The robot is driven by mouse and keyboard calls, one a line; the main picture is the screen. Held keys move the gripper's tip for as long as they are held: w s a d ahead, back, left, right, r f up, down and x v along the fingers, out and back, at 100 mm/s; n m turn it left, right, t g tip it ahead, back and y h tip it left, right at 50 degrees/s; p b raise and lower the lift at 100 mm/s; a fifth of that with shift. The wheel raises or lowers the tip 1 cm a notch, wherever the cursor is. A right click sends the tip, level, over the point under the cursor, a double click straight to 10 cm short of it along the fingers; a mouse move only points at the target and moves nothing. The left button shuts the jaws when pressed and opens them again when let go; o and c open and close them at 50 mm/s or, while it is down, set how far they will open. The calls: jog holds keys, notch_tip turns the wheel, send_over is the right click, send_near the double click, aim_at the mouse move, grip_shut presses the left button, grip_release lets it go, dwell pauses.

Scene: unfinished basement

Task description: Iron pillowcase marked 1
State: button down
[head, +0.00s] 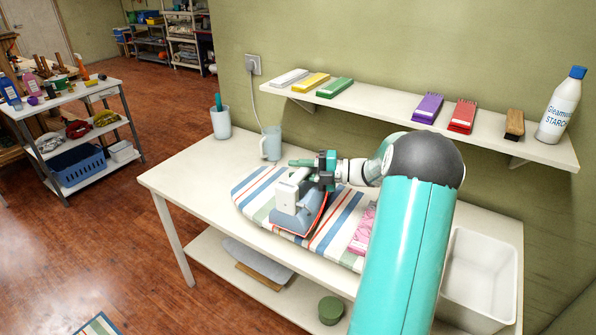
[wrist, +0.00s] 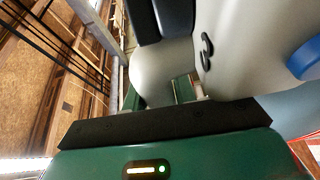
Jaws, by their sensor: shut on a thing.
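An iron (head: 290,218) with a white and blue-grey body stands on the left part of the striped ironing pad (head: 247,187). My gripper (head: 312,176) is shut on the iron at its upper part. In the wrist view the iron's pale body (wrist: 235,50) with a blue knob fills the right side, close to the jaws. A pink patterned cloth (head: 361,232) lies on the pad to the right of the iron, partly hidden behind my arm. No mark 1 is readable on it. Whether the iron's sole touches the pad is hard to tell.
The pad lies on a white table (head: 185,170) with a mug (head: 271,143) and a cup (head: 221,122) behind it. A wall shelf (head: 380,106) holds coloured boxes and a starch bottle (head: 562,105). The iron's cord runs to a wall socket (head: 253,64).

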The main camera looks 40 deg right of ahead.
jog(key=shift+w+d, duration=0.2)
jog(key=shift+d, duration=0.3)
jog(key=shift+w+d, duration=0.15)
jog(key=shift+d, duration=0.35)
jog(key=shift+s+a, duration=0.25)
jog(key=shift+a, duration=0.5)
dwell(0.8)
jog(key=shift+r, duration=0.1)
dwell(0.6)
notch_tip(320, 180, up, 9)
dwell(1.0)
jog(key=shift+a, duration=0.1)
dwell(0.5)
